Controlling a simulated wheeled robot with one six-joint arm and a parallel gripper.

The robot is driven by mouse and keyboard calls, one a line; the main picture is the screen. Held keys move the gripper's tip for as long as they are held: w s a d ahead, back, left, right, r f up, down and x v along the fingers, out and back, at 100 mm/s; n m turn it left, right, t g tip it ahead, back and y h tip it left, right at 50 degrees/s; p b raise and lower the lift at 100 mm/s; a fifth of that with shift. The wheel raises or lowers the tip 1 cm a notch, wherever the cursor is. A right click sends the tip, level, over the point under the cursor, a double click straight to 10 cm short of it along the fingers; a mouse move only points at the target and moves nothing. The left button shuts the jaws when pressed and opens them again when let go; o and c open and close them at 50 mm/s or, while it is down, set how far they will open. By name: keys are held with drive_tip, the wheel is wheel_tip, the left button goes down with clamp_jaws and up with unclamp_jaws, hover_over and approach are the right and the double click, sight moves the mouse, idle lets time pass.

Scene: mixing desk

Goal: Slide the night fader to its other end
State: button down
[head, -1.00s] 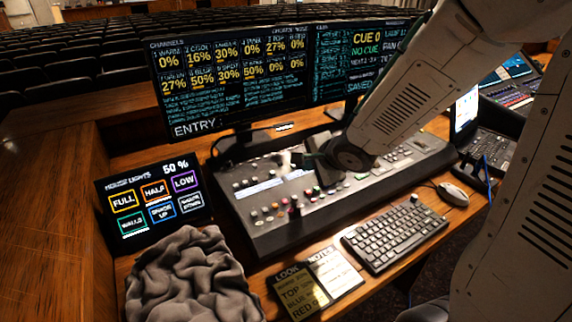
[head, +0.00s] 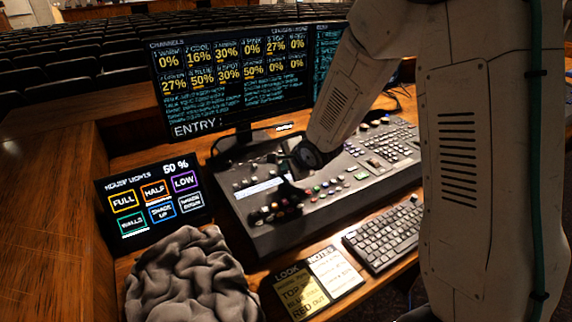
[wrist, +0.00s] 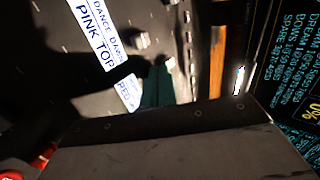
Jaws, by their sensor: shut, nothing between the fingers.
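The mixing desk (head: 255,240) stands on the wooden table in the head view, with a white label strip (head: 258,188) across its left part. My gripper (head: 290,190) is low over this left part, near the right end of the strip. In the wrist view my gripper (wrist: 157,85) shows as dark green fingers, shut and empty, beside the label strip (wrist: 100,40). Readable labels include "DANCE", "DAWN" and "PINK TOP". A pale fader cap (wrist: 141,40) lies just beyond the fingertips. I cannot read a night label or tell which fader is the night one; shadow and my arm hide part of the desk.
Monitors (head: 235,85) stand behind the desk. A house lights touch panel (head: 155,203) is at left, with a grey cloth (head: 190,280) in front of it. A notebook (head: 318,285) and keyboard (head: 388,240) lie in front of the desk.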

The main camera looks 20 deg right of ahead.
drive_tip(key=shift+w, duration=0.1)
drive_tip(key=shift+w+a, duration=0.2)
drive_tip(key=shift+w, duration=0.7)
drive_tip(key=shift+w+a, duration=0.2)
drive_tip(key=shift+w, duration=0.65)
drive_tip(key=s, duration=0.3)
drive_tip(key=s+d, duration=0.1)
drive_tip(key=shift+s+r, duration=0.25)
drive_tip(key=v, duration=0.9)
drive_tip(key=shift+s, duration=0.15)
